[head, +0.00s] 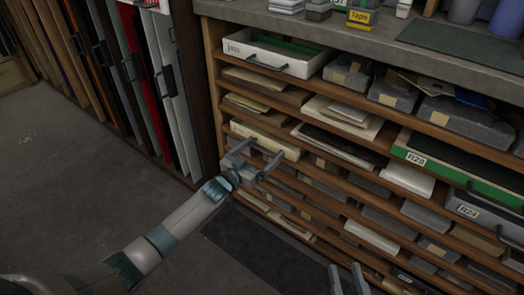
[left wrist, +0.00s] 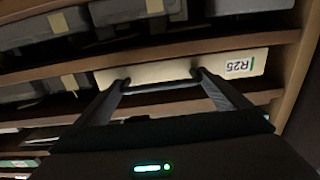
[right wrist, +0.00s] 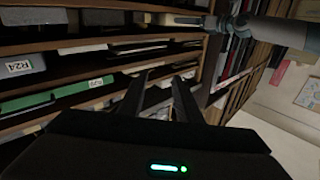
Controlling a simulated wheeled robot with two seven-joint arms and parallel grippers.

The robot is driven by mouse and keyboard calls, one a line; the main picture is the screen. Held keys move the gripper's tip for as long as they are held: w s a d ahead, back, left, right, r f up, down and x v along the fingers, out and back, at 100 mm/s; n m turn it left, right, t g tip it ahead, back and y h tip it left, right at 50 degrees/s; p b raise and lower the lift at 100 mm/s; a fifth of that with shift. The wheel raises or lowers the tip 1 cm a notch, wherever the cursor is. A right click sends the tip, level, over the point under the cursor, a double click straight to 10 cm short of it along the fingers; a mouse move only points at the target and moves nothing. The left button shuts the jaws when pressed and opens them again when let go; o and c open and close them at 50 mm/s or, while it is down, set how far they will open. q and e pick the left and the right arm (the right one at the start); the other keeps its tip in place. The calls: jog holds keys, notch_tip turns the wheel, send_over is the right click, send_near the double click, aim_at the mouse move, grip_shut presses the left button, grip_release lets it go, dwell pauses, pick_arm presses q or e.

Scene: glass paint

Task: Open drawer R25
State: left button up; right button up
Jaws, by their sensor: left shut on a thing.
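Drawer R25 (head: 265,140) has a cream front and sits in the left column of the wooden shelf rack. In the left wrist view its front (left wrist: 225,68) appears upside down with the R25 label. A dark handle bar (left wrist: 160,87) runs across the front. My left gripper (head: 257,160) is at this drawer, with its fingertips at the two ends of the handle, and is shut on it. The drawer front looks about level with the shelf edges. My right gripper (right wrist: 159,78) is open and empty, away from the rack; its fingertips show at the bottom of the head view (head: 347,270).
A white drawer (head: 262,62) sticks out at the top left. The green-fronted drawer R28 (head: 450,178) and grey drawer R24 (head: 478,212) are at the right. A counter (head: 380,45) with jars tops the rack. Upright panels (head: 165,80) stand left; the floor (head: 90,190) is clear.

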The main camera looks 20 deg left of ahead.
pick_arm(q)
jog(key=p+v, duration=0.3)
jog(key=v, duration=0.1)
jog(key=shift+s+r, duration=0.1)
jog(key=shift+s, duration=0.05)
jog(key=p+v, duration=0.9)
jog(key=v, duration=1.4)
jog(key=shift+s+p, duration=0.2)
jog(key=shift+p, duration=0.15)
pick_arm(e)
jog(key=s+d+f+g+h, duration=0.2)
jog(key=s+d+f+g, duration=0.1)
jog(key=f, duration=0.3)
jog(key=s+d+f+g+h, duration=0.2)
jog(key=s+d+f+g, duration=0.2)
jog(key=d+f+g, duration=0.2)
jog(key=s+d+f+m+g+h, duration=0.1)
jog(key=s+d+f+g+h, duration=0.1)
jog(key=s+d+f+g, duration=0.1)
jog(key=shift+s+d+f+g, duration=0.25)
jog(key=shift+d+f+g, duration=0.4)
jog(key=shift+f+g, duration=0.8)
jog(key=shift+f+t, duration=0.25)
pick_arm(q)
jog(key=o, duration=1.2)
jog(key=shift+c, duration=0.2)
